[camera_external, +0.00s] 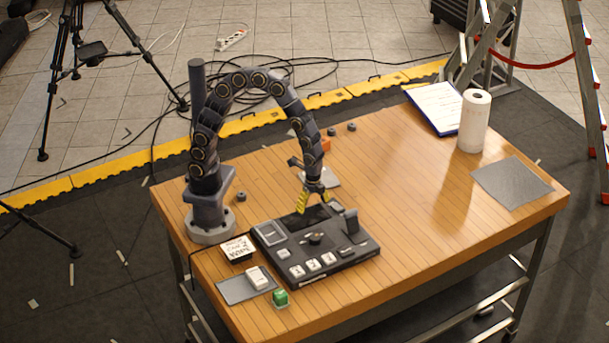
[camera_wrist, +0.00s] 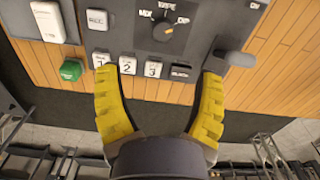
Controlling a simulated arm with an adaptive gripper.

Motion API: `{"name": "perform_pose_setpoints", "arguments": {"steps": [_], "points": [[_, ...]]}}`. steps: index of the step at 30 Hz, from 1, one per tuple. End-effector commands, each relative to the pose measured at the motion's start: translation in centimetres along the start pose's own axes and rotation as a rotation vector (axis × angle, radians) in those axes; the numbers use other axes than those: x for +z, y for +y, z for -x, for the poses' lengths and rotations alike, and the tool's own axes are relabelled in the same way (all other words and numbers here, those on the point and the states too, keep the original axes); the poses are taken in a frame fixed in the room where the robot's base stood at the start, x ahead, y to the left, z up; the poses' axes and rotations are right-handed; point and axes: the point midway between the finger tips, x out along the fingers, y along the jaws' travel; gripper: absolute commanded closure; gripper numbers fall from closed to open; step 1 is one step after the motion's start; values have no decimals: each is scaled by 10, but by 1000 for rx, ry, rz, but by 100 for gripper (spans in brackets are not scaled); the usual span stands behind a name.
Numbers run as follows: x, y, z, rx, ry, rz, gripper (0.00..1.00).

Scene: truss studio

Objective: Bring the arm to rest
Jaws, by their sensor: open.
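My gripper (camera_external: 314,200) has yellow fingers and hangs low over the far part of a black control panel (camera_external: 345,268) on the wooden table. In the wrist view my gripper (camera_wrist: 158,100) is open, its two fingers wide apart with nothing between them. White buttons marked 1, 2 and 3 (camera_wrist: 153,69) and a dark knob (camera_wrist: 163,31) show beyond the fingertips. My arm arches up from its base and down to the panel. Whether the fingertips touch the panel cannot be told.
A green block (camera_external: 280,297), a white box on a grey mat (camera_external: 232,291) and a lettered card (camera_external: 238,248) lie near the panel. A paper roll (camera_external: 473,121), a clipboard (camera_external: 434,107) and a grey mat (camera_external: 511,184) are at the right. The table's middle right is clear.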

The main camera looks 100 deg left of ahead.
Motion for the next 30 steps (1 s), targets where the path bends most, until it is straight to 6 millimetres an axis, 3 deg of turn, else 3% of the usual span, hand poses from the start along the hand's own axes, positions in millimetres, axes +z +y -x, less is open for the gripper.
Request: {"name": "perform_pose_setpoints", "arguments": {"steps": [5,9,15,21,30], "points": [[34,23,48,-5,-25,133,33],[78,53,84,1,-65,287,33],[137,100,117,18,-110,514,33],[172,133,128,47,-136,666,33],[179,142,129,58,-142,707,33]]}}
